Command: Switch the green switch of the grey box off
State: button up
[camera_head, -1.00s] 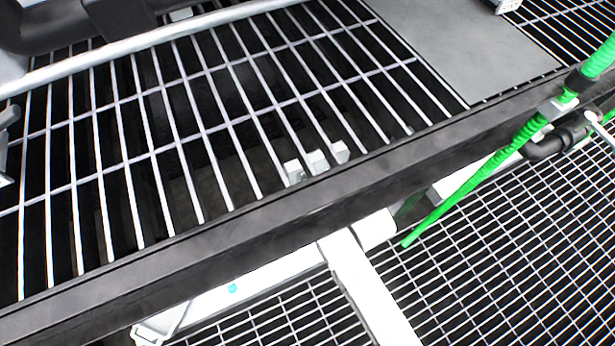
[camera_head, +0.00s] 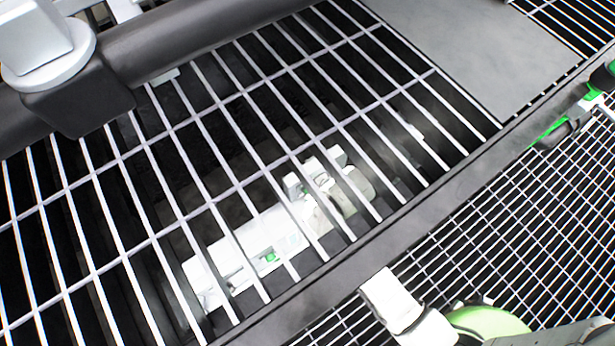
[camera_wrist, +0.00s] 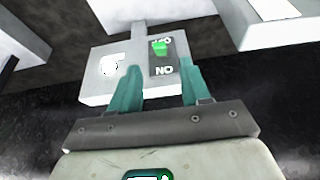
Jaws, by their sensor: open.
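The grey box (camera_wrist: 97,83) is ahead of my gripper in the wrist view. Its dark switch plate (camera_wrist: 155,61) bears the green switch (camera_wrist: 159,48), which stands out close to the upper label. The lower label reads "NO", which looks like "ON" upside down; the upper one is partly covered. Which way the switch is set is not clear. My gripper (camera_wrist: 161,66) has two teal fingers spread apart and empty, one on either side below the switch. No contact with the switch is visible. In the head view I cannot pick out the box or the switch for certain.
In the wrist view a pale block (camera_wrist: 265,30) stands at the upper right, and another grey block (camera_wrist: 25,30) at the left. In the head view a metal grating (camera_head: 220,120) and a dark beam (camera_head: 400,230) lie over white parts. A grey plate (camera_head: 470,50) is at upper right.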

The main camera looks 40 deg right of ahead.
jog(key=b+x, duration=0.4)
jog(key=x, duration=0.3)
jog(key=shift+w+f, duration=0.1)
jog(key=shift+f, duration=0.1)
grip_shut()
